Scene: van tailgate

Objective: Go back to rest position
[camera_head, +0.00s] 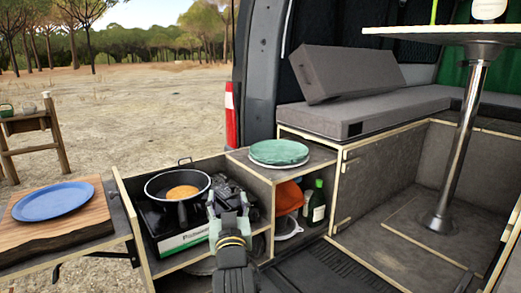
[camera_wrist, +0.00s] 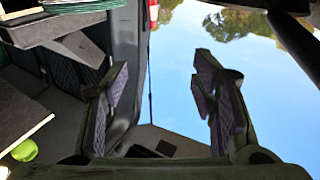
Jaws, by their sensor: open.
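My gripper (camera_head: 228,197) is in the lower middle of the head view, in front of the stove box and seen from behind. In the wrist view my gripper (camera_wrist: 160,85) has its two dark fingers wide apart, with only sky and part of the van between them. It holds nothing. From the head view I cannot tell how far it is from the stove.
A black pan (camera_head: 158,188) with a round orange-brown item sits on the stove. A blue plate (camera_head: 52,202) lies on a wooden board (camera_head: 95,227) at left. Green plates (camera_head: 279,151) lie on the cabinet. A table post (camera_head: 462,140) stands at right.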

